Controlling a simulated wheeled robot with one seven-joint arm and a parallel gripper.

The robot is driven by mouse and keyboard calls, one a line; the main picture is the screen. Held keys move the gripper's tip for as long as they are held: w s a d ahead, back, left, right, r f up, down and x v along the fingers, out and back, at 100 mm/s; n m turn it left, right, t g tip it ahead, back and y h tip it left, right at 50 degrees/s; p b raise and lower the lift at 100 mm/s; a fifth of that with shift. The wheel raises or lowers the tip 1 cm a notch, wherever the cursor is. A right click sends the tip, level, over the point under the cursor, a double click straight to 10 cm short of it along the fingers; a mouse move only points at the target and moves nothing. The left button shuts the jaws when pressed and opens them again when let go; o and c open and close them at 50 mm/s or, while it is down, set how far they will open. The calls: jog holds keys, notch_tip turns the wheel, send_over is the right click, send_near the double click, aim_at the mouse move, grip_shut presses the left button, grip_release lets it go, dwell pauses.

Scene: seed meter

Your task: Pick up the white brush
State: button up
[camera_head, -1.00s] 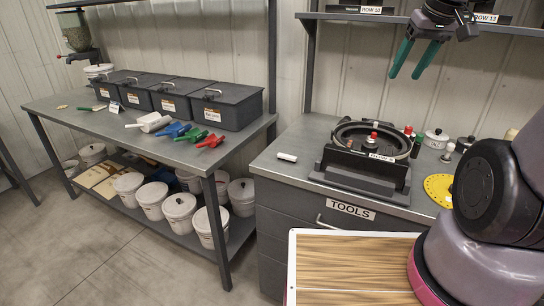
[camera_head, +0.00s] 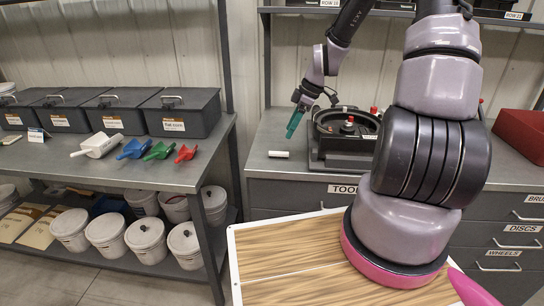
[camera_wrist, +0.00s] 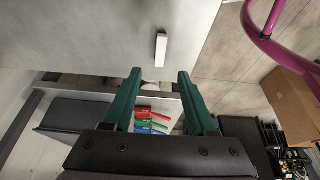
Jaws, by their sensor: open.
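A small white block-like piece, taken to be the white brush (camera_head: 278,154), lies on the grey top of the tool bench, left of the black round device. It also shows in the wrist view (camera_wrist: 161,48) as a short white bar, ahead of and between the fingertips. My gripper (camera_head: 292,130) has green fingers, points down and is above the bench close to the brush. In the wrist view my gripper (camera_wrist: 156,74) has its fingers wide apart with nothing between them. The brush is apart from both fingers and not hidden.
The black round device (camera_head: 345,135) stands right of the brush. On the left table are a white scoop (camera_head: 97,145), a blue scoop (camera_head: 134,149), a green scoop (camera_head: 160,150), a red scoop (camera_head: 186,153) and several dark bins. The bench top around the brush is clear.

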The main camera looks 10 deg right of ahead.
aim_at(279, 155)
jog(key=x, duration=0.9)
jog(key=shift+d+f, duration=0.1)
jog(key=shift+f, duration=0.1)
jog(key=shift+c, duration=0.3)
grip_shut()
